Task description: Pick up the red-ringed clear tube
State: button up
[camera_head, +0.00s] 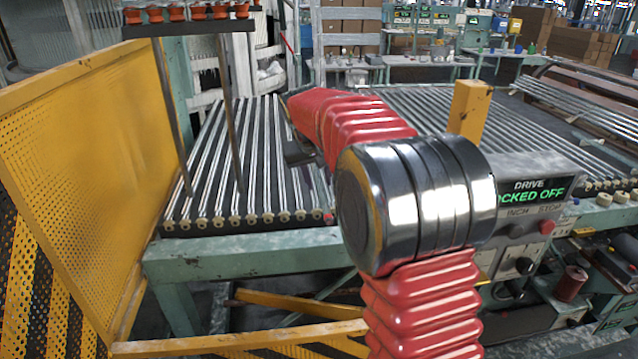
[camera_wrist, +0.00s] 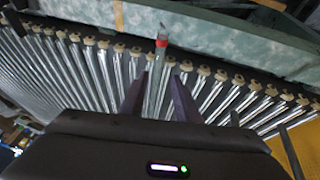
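The red-ringed clear tube (camera_wrist: 155,75) lies in the row of tubes, its red ring (camera_wrist: 162,43) near the end of the row in the wrist view. In the head view a red mark (camera_head: 329,218) shows at the rack's front edge beside my arm, which hides most of that tube. My gripper (camera_wrist: 157,80) is open, with its two dark fingers on either side of the tube and a gap to each. I cannot tell how far the fingers stand above the rack. In the head view my gripper (camera_head: 299,152) is small and partly hidden by my red arm.
Other clear tubes with tan end pieces (camera_head: 235,218) lie close on both sides. A yellow perforated guard (camera_head: 85,150) stands at the left. A rail with red-orange fittings (camera_head: 190,25) hangs above the rack. A yellow post (camera_head: 469,108) and a control box (camera_head: 535,190) stand at the right.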

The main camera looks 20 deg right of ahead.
send_over(325, 207)
jog(key=s+a, duration=0.2)
notch_tip(325, 207, down, 8)
jog(key=shift+w+d+r, duration=0.15)
jog(key=shift+d+r, duration=0.05)
jog(key=shift+d, duration=0.05)
jog(key=shift+x, duration=2.6)
jog(key=shift+d, duration=0.1)
grip_shut()
